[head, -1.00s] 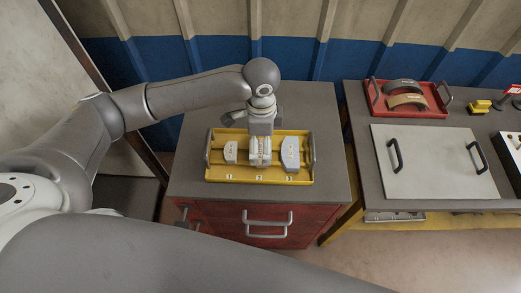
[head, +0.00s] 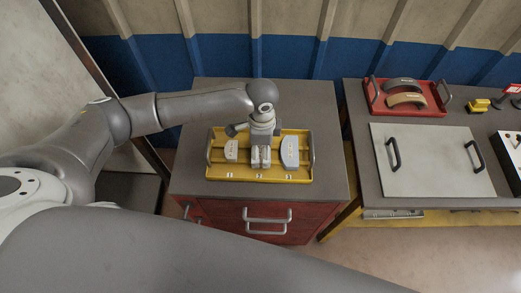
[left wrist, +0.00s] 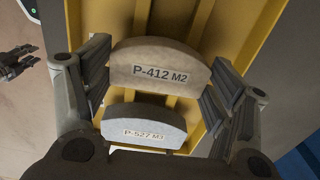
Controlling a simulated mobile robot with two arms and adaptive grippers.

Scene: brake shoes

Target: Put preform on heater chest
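The yellow tray (head: 218,172) lies on the red cabinet's grey top, with numbered preform places. A small pale preform (head: 231,150) sits at left, and a larger grey one (head: 290,152) at right. My left gripper (head: 261,158) is low over the tray's middle and hides most of what lies there. In the left wrist view, the preform P-412 M2 (left wrist: 160,62) lies between my spread fingers, its ends close to the pads. I cannot tell whether they touch. Preform P-527 M3 (left wrist: 145,125) shows below it. The heater chest cannot be made out with certainty.
The red cabinet (head: 230,228) stands by the wall. A second table on the right holds a pale panel with handles (head: 435,170), a red tray with curved shoes (head: 425,110) and a yellow item (head: 477,105). The tray's handles (head: 311,150) stick up beside the preforms.

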